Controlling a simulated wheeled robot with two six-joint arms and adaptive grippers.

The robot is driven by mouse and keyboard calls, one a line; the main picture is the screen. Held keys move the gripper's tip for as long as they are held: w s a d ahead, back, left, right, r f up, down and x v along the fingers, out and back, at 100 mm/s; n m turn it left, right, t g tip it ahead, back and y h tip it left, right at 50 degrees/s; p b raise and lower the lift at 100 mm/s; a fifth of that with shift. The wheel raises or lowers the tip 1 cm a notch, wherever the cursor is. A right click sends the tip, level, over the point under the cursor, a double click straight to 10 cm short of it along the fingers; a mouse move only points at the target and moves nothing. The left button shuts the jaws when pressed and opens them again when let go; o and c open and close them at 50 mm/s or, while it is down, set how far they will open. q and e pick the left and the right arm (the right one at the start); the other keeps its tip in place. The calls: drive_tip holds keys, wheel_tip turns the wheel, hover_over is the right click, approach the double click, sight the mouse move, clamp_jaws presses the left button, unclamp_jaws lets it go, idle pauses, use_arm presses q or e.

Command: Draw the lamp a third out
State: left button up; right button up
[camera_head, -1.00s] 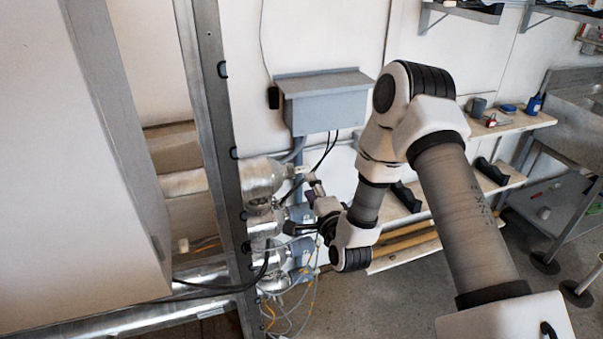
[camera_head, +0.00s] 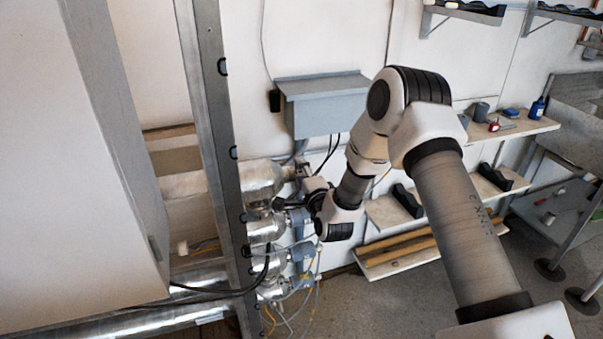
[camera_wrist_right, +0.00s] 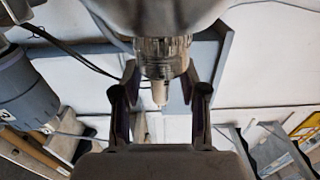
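Several shiny, rounded cylinders stick out to the right of the steel frame in the head view. The top cylinder (camera_head: 262,178) has my right gripper (camera_head: 303,174) at its right end. In the right wrist view, a ribbed, clear-looking collar (camera_wrist_right: 163,55) sits under a large grey rounded body. A narrow pale lamp end (camera_wrist_right: 159,92) projects from the collar. My right gripper (camera_wrist_right: 160,110) is open, with its dark fingers on either side of this end and gaps showing on both sides. How much of the lamp is inside the cylinder is hidden. My left gripper is out of view.
The steel upright (camera_head: 215,150) stands left of the cylinders. A grey wall box (camera_head: 325,105) is above and right of my gripper. Black cables hang close by. A grey connector (camera_wrist_right: 28,90) is at the left of the wrist view. Shelves (camera_head: 405,250) lie right.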

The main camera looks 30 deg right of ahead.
clamp_jaws()
drive_tip(key=s+d+p, duration=0.1)
drive_tip(key=d, duration=0.4)
drive_tip(key=shift+s+d+r, duration=0.15)
drive_tip(key=shift+s+d, duration=0.2)
drive_tip(key=shift+d, duration=0.05)
drive_tip(key=shift+s+d+p, duration=0.25)
drive_tip(key=shift+d, duration=0.7)
drive_tip(key=shift+s+d+p, duration=0.2)
drive_tip(key=shift+d+p, duration=0.05)
drive_tip(key=shift+d, duration=0.75)
drive_tip(key=shift+s+d+p, duration=0.25)
drive_tip(key=shift+d, duration=0.7)
drive_tip(key=shift+r, duration=0.1)
